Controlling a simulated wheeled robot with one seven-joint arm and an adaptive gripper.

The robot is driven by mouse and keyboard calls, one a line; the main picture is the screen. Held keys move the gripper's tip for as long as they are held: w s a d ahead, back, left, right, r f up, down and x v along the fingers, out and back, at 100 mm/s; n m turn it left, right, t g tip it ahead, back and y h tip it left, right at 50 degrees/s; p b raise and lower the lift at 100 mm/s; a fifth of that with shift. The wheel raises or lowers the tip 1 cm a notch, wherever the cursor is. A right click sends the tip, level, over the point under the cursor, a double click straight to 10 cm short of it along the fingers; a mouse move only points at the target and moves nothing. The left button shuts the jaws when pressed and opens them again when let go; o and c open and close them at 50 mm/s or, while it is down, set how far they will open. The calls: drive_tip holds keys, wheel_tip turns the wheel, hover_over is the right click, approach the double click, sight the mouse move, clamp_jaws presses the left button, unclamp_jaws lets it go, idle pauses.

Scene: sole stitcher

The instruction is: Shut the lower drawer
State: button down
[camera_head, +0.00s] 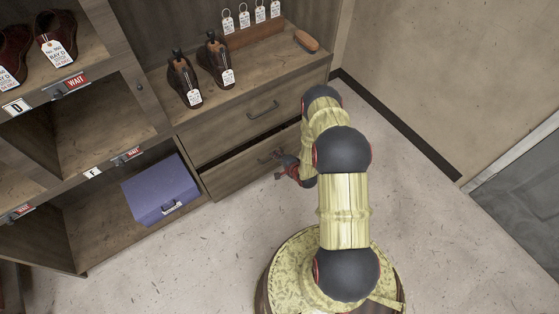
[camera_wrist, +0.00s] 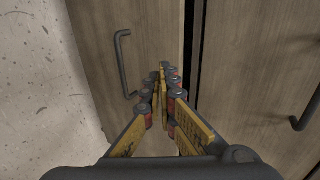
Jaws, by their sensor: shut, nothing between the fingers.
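The lower drawer (camera_head: 232,181) is the bottom wooden drawer of the cabinet. It stands partly out, with a dark opening along its top edge. In the wrist view its front (camera_wrist: 90,30) is at the left, with a dark bar handle (camera_wrist: 122,62). My gripper (camera_wrist: 162,70) is shut and empty, its fingertips in front of the drawer front between the handle and the top edge. Whether they touch the wood is unclear. In the head view my gripper (camera_head: 281,162) is beside the drawer handle, partly hidden by my arm.
The upper drawer (camera_head: 230,131) is shut above, with its own handle (camera_head: 262,110). Tagged shoes (camera_head: 184,80) and a brush (camera_head: 306,41) stand on the top. A purple box (camera_head: 160,189) sits in the open cubby at left.

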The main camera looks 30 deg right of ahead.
sight(265, 145)
drive_tip(key=x, duration=0.1)
drive_tip(key=b+x, duration=0.1)
drive_tip(key=x, duration=0.1)
drive_tip(key=r+b+x, duration=0.1)
drive_tip(key=x, duration=0.1)
drive_tip(key=shift+w, duration=1.05)
drive_tip(key=shift+r, duration=0.1)
